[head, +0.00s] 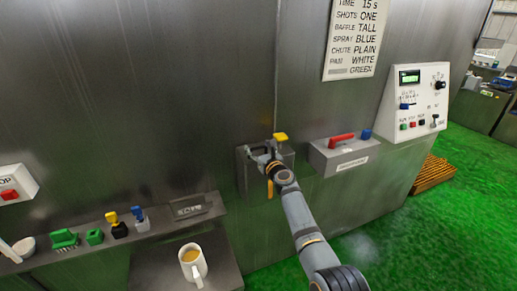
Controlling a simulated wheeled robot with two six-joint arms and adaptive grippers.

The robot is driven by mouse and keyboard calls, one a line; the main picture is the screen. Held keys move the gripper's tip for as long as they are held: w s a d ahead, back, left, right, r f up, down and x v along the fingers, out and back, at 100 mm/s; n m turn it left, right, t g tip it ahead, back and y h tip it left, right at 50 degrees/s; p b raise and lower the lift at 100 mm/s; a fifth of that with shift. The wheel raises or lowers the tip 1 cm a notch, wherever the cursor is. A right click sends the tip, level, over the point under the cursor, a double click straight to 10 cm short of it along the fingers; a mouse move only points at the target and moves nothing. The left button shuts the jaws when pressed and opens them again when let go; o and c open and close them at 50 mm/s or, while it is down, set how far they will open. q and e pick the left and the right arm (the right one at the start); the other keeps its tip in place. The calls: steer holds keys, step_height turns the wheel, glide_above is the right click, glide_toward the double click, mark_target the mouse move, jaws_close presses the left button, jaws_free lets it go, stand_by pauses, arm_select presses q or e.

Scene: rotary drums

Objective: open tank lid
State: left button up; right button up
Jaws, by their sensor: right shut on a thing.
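A small grey metal tank (244,178) is mounted on the steel wall in the middle of the head view. A yellow knob (280,137) shows at its top, just behind and right of my wrist. My right gripper (258,155) reaches in from the lower right and is at the top of the tank. It is shut on a part there that appears to be the tank lid, but its fingers and wrist hide most of the grip. I cannot tell how far the lid is raised. My left gripper is not in view.
Right of the tank are a box with a red handle (341,140) and a control panel (415,95). A mug (193,264) stands on a lower-left shelf. A ledge (75,257) holds green, yellow and blue items. Green floor (450,215) is open at right.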

mark_target(257, 153)
steer(key=c, duration=0.3)
steer(key=shift+w+r, duration=0.1)
steer(key=shift+r, duration=0.55)
steer(key=shift+w+a+r+p, duration=0.2)
steer(key=shift+w+r+p, duration=0.15)
steer(key=shift+w+r, duration=0.35)
steer(key=shift+w+a+r, duration=0.15)
steer(key=shift+w+r, duration=0.15)
steer(key=shift+r, duration=0.25)
steer(key=shift+w+a+r+b, duration=0.25)
steer(key=shift+w+r+b, duration=0.3)
steer(key=shift+w+b, duration=0.3)
steer(key=shift+c, duration=0.7)
